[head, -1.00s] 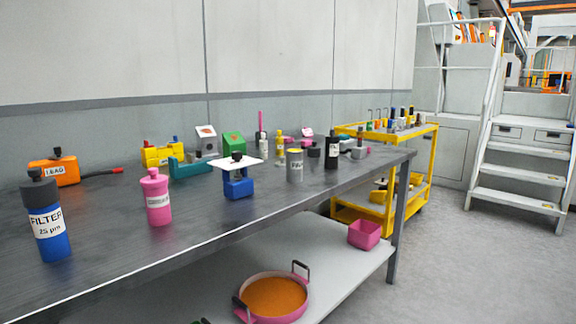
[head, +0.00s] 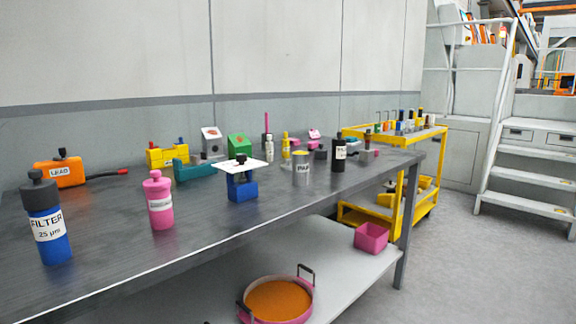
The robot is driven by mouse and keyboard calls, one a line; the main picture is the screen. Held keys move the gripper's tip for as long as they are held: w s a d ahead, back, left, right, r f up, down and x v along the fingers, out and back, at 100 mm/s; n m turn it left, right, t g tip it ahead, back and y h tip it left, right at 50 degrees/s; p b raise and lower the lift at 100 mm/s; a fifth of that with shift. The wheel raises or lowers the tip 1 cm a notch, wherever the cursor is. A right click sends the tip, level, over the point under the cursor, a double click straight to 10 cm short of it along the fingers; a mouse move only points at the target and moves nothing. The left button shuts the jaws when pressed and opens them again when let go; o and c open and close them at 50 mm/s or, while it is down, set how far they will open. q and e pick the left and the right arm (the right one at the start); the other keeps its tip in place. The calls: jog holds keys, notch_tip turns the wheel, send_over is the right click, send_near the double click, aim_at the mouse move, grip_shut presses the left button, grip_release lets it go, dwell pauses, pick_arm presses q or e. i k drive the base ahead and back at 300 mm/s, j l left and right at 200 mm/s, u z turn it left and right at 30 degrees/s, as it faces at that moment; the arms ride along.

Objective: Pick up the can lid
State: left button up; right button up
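A small grey can (head: 301,170) with a white label stands upright on the dark workbench (head: 200,215), right of the middle of the head view. Its top looks yellowish, but I cannot tell whether that is a lid or the open rim. No separate can lid can be made out with certainty; the things behind the can are small and crowded. Neither of my grippers is in view.
A blue filter bottle (head: 48,225), a pink bottle (head: 159,205) and a blue holder with a white plate (head: 242,187) stand along the bench front. A pan (head: 306,312) and pink bin (head: 371,238) are on the lower shelf. A yellow cart (head: 411,190) stands beyond; floor at right is clear.

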aim_at(288, 167)
jog(key=i+l+u, duration=0.15)
jog(key=i+l, duration=0.15)
jog(key=i+l+u, duration=0.15)
jog(key=i+l, duration=0.2)
jog(key=i+l+u, duration=0.15)
jog(key=i+l, duration=0.15)
jog(key=i+l+u, duration=0.2)
jog(key=l, duration=0.25)
jog(key=i+l+u, duration=0.15)
jog(key=i+l, duration=0.15)
jog(key=l, duration=0.15)
